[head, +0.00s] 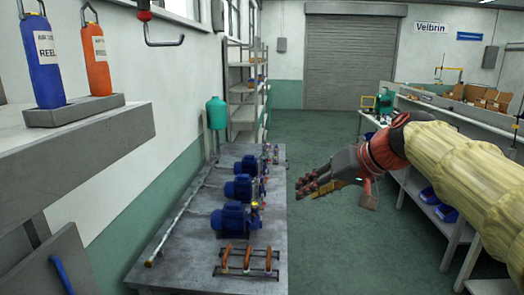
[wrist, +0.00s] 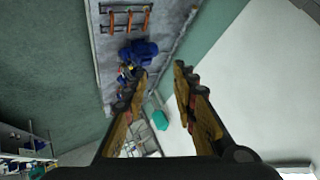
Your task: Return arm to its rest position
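My gripper (head: 312,188) is held out in the air at the end of my arm, over the floor to the right of the pump bench in the head view. It points left toward the bench. In the wrist view my gripper (wrist: 163,80) has its two fingers spread apart, with nothing between the tips. It is open and empty. My arm, in a pale yellow cover, comes in from the right of the head view.
The grey bench (head: 185,250) carries several blue pumps (head: 236,217) and a rack with orange-handled tools (head: 247,258). A shelf (head: 75,150) holds blue (head: 42,60) and orange (head: 96,58) bottles. A workbench (head: 450,110) stands right. Open floor (head: 310,130) lies between.

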